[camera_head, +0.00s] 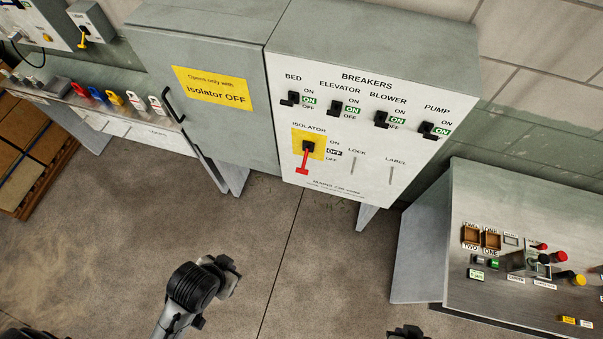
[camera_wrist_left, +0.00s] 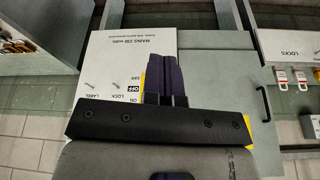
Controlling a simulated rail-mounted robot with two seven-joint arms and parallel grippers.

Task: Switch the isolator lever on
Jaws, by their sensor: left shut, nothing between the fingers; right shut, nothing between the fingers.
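The isolator lever (camera_head: 304,161) is red with a black hub on a yellow plate, on the white breaker panel (camera_head: 375,180). It points down and slightly left, and the boxed OFF label (camera_head: 334,152) beside it is highlighted. In the left wrist view the panel appears upside down, and my left gripper (camera_wrist_left: 167,75) is shut and empty, its dark fingers covering the lever. In the head view my left arm (camera_head: 195,290) is below the panel, clear of it; its fingers are not distinct. My right gripper (camera_head: 405,332) is shut, mostly cut off at the bottom edge.
Several breaker switches (camera_head: 381,119) line the panel above the lever. A grey cabinet (camera_head: 205,95) adjoins it on the left. A lock shelf (camera_head: 110,100) stands further left, and a control console (camera_head: 520,240) lower right. Floor (camera_head: 300,260) below is clear.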

